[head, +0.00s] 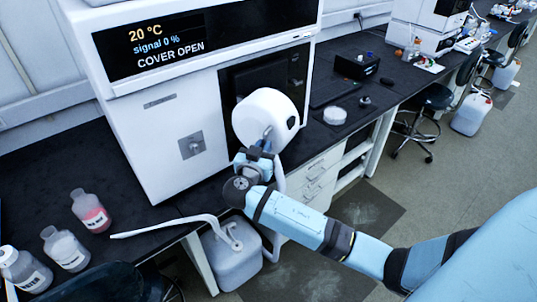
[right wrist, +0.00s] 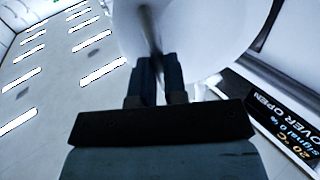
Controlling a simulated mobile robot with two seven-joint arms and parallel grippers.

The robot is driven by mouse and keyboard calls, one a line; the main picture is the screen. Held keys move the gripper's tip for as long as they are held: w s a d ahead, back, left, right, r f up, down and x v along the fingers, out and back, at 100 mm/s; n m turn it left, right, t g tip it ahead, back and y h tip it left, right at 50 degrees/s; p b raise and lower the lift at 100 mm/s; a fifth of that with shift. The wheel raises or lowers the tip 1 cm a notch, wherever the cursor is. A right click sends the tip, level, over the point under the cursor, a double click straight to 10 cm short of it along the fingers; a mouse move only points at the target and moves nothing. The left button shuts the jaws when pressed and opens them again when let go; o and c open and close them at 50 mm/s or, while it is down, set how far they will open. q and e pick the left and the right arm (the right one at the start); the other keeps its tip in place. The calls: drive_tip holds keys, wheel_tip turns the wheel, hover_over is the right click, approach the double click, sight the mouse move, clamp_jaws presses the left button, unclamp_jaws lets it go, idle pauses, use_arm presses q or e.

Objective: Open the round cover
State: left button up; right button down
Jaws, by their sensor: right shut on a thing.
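The white instrument (head: 160,110) stands on the dark bench, and its display (head: 160,42) reads "20 °C, signal 0 %, COVER OPEN". The round white cover (head: 262,108) stands out in front of the dark recess (head: 285,68) at the instrument's right side; it also fills the top of the right wrist view (right wrist: 215,30). My right gripper (head: 262,148) is at the lower part of the cover. In the right wrist view its dark fingers (right wrist: 155,80) are shut on the cover's thin handle (right wrist: 148,28). My left gripper is out of view.
Bottles (head: 90,210) stand on the bench at left, beside a white tube (head: 170,225) leading to a jug (head: 232,255) on the floor below. A black box (head: 356,66) and a white round dish (head: 335,116) sit to the right.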

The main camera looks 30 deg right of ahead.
use_arm(q)
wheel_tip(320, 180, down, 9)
drive_tip(key=b, duration=0.9)
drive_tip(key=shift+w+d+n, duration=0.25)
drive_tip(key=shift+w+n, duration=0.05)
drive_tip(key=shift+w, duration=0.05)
use_arm(e)
drive_tip(key=w+a+m+g+h, duration=0.1)
drive_tip(key=w+a+g, duration=0.1)
drive_tip(key=a, duration=0.5)
drive_tip(key=shift+w+a+m+g+h, duration=0.3)
drive_tip(key=shift+w+m, duration=0.1)
drive_tip(key=shift+w, duration=0.3)
drive_tip(key=shift+r, duration=0.1)
drive_tip(key=c, duration=1.2)
unclamp_jaws()
drive_tip(key=shift+o, duration=0.2)
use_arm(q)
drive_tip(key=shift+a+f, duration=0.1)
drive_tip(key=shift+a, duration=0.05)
